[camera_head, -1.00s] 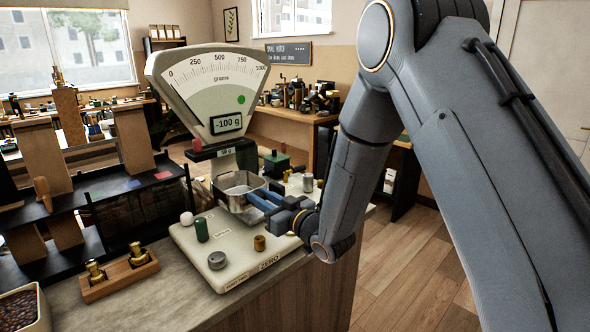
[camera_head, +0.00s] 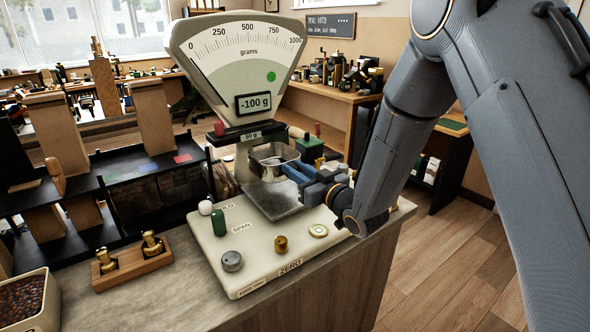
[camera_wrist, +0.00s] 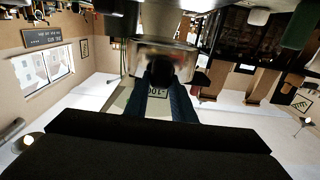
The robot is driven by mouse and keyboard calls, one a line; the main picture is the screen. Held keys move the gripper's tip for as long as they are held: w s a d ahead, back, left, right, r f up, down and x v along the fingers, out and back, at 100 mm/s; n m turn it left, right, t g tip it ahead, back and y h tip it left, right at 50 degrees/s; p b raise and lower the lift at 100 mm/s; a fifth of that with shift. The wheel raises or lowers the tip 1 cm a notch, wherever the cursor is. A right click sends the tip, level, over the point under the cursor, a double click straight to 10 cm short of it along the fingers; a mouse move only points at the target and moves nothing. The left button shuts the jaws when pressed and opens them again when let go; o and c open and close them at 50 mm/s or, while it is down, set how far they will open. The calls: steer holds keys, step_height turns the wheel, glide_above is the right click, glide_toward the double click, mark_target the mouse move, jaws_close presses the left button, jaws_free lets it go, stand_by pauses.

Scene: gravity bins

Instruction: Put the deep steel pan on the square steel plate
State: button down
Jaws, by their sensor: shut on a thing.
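The deep steel pan (camera_head: 268,152) is an open metal vessel, held above the scale by my gripper (camera_head: 294,169), whose blue fingers are shut on its right side. The square steel plate (camera_head: 272,203) is flat and bare at its front, on the scale's base, below the pan in the picture. The pan looks raised off the plate, but its exact height and whether it lies over the plate's middle I cannot tell. In the wrist view the dark fingers (camera_wrist: 165,85) reach toward a shiny metal surface, probably the pan, and hide part of it.
The scale's dial head (camera_head: 240,65) stands behind and reads -100 g. A wooden block with brass weights (camera_head: 130,262) sits left.

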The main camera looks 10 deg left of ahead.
steer(key=b, duration=0.5)
glide_above(296, 206)
steer(key=shift+f, duration=3.05)
steer(key=shift+f+b, duration=0.3)
steer(key=shift+f, duration=0.15)
steer(key=c, duration=1.4)
jaws_free()
steer(key=shift+b+v, duration=1.25)
steer(key=shift+v, duration=2.65)
